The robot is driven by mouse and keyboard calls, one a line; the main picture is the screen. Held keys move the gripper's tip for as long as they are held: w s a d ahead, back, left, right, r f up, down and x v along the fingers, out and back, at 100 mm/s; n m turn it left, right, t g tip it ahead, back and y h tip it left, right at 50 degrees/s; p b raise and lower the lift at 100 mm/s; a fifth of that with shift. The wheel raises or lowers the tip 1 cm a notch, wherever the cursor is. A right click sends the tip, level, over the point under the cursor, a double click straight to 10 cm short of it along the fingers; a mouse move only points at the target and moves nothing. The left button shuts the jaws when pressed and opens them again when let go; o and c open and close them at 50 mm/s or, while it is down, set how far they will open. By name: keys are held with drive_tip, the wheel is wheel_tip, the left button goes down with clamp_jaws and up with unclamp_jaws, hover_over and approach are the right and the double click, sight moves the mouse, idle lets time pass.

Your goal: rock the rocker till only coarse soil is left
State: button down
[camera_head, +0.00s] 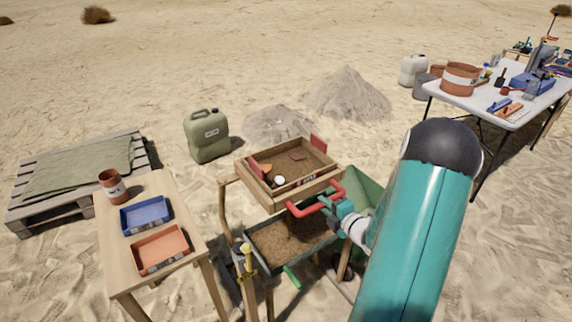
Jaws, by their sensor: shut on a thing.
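The rocker's wooden screen box (254,196) stands tilted at the centre on a wooden frame. Inside it lie brown soil, a round white piece, an orange piece and some dark reddish pieces. My gripper (325,203) is shut on the red handle (308,211) at the box's front right side. Below the box, a green-rimmed catch tray (262,261) holds brown soil. My teal arm covers the right part of the rocker and some of the green tray.
A small wooden table at left holds a blue tray (123,222), an orange tray (138,265) and a reddish pot (113,187). A green jerrycan (207,137) and sand piles (347,95) stand behind. A cluttered white table (478,107) is at right.

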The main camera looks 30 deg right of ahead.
sight(311, 191)
drive_tip(key=w, duration=0.7)
drive_tip(key=shift+a+r, duration=0.1)
drive_tip(key=shift+r, duration=0.05)
drive_tip(key=c, duration=2.1)
unclamp_jaws()
drive_tip(key=shift+o, duration=0.6)
drive_tip(key=shift+s+f, duration=0.1)
drive_tip(key=shift+f, duration=0.2)
drive_tip(key=shift+o, duration=0.2)
drive_tip(key=shift+s, duration=0.6)
drive_tip(key=shift+f+v, duration=0.2)
drive_tip(key=shift+v, duration=0.85)
drive_tip(key=shift+f+v, duration=0.2)
drive_tip(key=shift+v, duration=0.8)
clamp_jaws()
drive_tip(key=o, duration=0.6)
unclamp_jaws()
drive_tip(key=shift+r, duration=0.15)
drive_tip(key=v, duration=0.7)
drive_tip(key=shift+s+r, duration=0.2)
drive_tip(key=shift+s, duration=0.15)
